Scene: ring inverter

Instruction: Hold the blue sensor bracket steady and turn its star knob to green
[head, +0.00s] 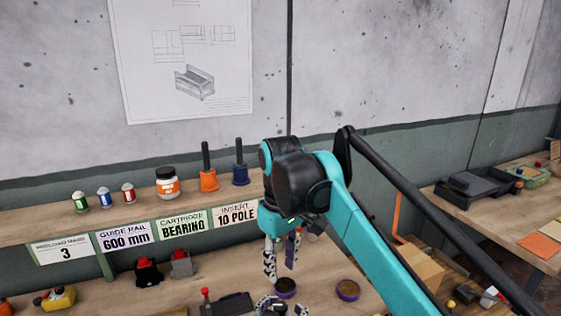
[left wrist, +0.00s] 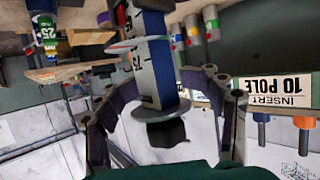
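The blue sensor bracket (left wrist: 163,68) runs down from the top of the left wrist view, with a pale face carrying dark marks. A round disc with a red and green edge sits across it, and a black knob (left wrist: 165,132) is at its near end. My left gripper (left wrist: 168,98) has its fingers spread on both sides, apart from the knob; it also shows low in the head view (head: 281,305). My right gripper (head: 281,258) points down above the bench. A jointed finger beside the bracket appears to be its own. Its grip is partly hidden, and the knob's setting is unclear.
The shelf (head: 35,225) behind holds small bottles, a white jar (head: 167,183) and orange and blue handled tools. Dark round cups (head: 347,290), a red-topped lever and clamps stand on the bench below. A second table (head: 500,215) is at the right.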

